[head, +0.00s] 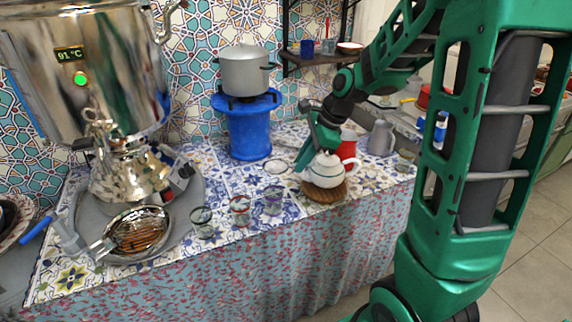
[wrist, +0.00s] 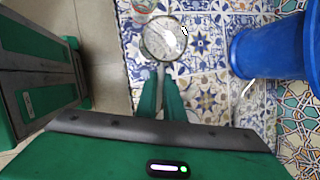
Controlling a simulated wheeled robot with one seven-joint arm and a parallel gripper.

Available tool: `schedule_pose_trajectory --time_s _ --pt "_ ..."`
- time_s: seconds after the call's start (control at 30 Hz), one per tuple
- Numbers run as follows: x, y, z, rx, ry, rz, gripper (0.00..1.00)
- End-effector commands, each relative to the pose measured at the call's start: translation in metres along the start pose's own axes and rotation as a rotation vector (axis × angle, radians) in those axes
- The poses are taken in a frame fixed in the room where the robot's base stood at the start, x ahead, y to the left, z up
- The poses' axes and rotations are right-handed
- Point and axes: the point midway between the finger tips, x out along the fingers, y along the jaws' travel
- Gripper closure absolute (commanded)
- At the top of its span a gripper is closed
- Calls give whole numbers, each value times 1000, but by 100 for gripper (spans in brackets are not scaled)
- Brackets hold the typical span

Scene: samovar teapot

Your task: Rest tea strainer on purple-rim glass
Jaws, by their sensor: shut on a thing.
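The tea strainer, a round mesh disc with a thin handle, shows in the head view (head: 276,166) and in the wrist view (wrist: 163,38). My gripper (head: 299,167) is shut on its handle; the fingers (wrist: 160,88) close around it in the wrist view. The strainer is held above the tiled tabletop. The purple-rim glass (head: 272,201) stands at the right end of a row of small glasses, nearer the table's front edge than the strainer.
A red-rim glass (head: 240,210) and a green-rim glass (head: 202,224) stand left of it. A white striped teapot (head: 325,170) on a wooden trivet (head: 325,194) is close beside my gripper. A blue stand (head: 250,130) holds a pot behind. The samovar (head: 85,75) is left.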

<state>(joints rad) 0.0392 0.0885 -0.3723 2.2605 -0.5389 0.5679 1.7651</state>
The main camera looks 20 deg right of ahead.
Motion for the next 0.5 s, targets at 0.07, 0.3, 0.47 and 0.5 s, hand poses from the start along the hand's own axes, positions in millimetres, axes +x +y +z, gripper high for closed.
schedule_pose_trajectory --time_s 0.07,0.3,0.47,0.5 --pt "8 2 3 -8 -2 5 100" --pt "29 8 2 -17 -4 9 100" --pt "42 11 -2 -19 -4 9 100" --pt "44 12 -3 -19 -4 10 100"
